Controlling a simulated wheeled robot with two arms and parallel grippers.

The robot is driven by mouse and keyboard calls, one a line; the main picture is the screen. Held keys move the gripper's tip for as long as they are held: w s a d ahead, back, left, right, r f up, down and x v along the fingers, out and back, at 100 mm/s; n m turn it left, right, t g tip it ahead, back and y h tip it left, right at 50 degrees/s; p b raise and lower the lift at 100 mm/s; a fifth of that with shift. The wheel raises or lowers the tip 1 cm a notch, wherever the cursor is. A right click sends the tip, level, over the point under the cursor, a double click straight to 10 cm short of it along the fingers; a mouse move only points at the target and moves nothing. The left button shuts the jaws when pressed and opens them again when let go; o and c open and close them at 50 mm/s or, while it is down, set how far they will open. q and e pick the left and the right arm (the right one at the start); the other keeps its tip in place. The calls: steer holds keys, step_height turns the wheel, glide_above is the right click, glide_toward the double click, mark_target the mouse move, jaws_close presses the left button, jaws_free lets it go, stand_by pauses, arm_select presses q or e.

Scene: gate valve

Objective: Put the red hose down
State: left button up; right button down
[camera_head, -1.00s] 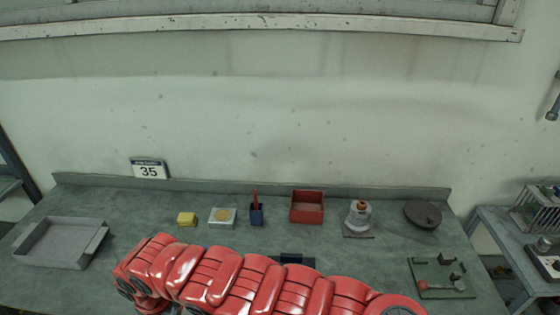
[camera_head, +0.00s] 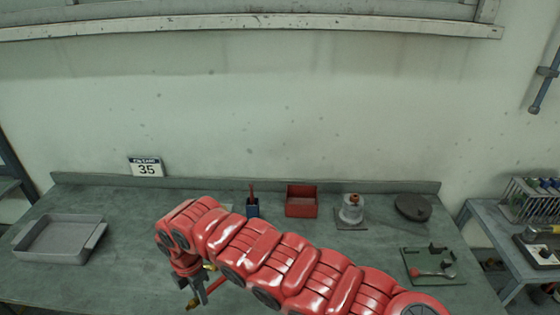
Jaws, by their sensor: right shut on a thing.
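My right gripper (camera_head: 196,291) points down at the end of my red arm, over the left-middle of the green bench. It is shut on the red hose (camera_head: 216,285), a thin red piece with brass-coloured ends showing just beside the fingers. Much of the hose is hidden by the gripper and arm, and I cannot tell whether it touches the bench. My left gripper is not in view.
A grey tray (camera_head: 88,246) lies at the left of the bench (camera_head: 130,210). At the back stand a blue holder (camera_head: 252,208), a red bin (camera_head: 301,207), a grey-white valve-like part (camera_head: 351,214) and a dark disc (camera_head: 412,207). A green board (camera_head: 418,272) lies at right.

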steer(key=w+d+r+m+b, duration=0.1)
steer(key=w+d+r+m, duration=0.2)
steer(key=d+m, duration=0.6)
steer(key=w+d+r+m+b, duration=0.1)
steer(key=w+d+r+m, duration=0.2)
steer(key=w+d+m, duration=0.5)
steer(key=w+d+r+m+b, duration=0.1)
steer(key=w+d+r+m, duration=0.2)
steer(key=d+m, duration=0.7)
steer(key=w+d, duration=0.2)
steer(key=d, duration=0.8)
steer(key=shift+w+d+m, duration=0.15)
steer(key=shift+w+m, duration=0.1)
steer(key=shift+m, duration=0.15)
steer(key=shift+w, duration=0.1)
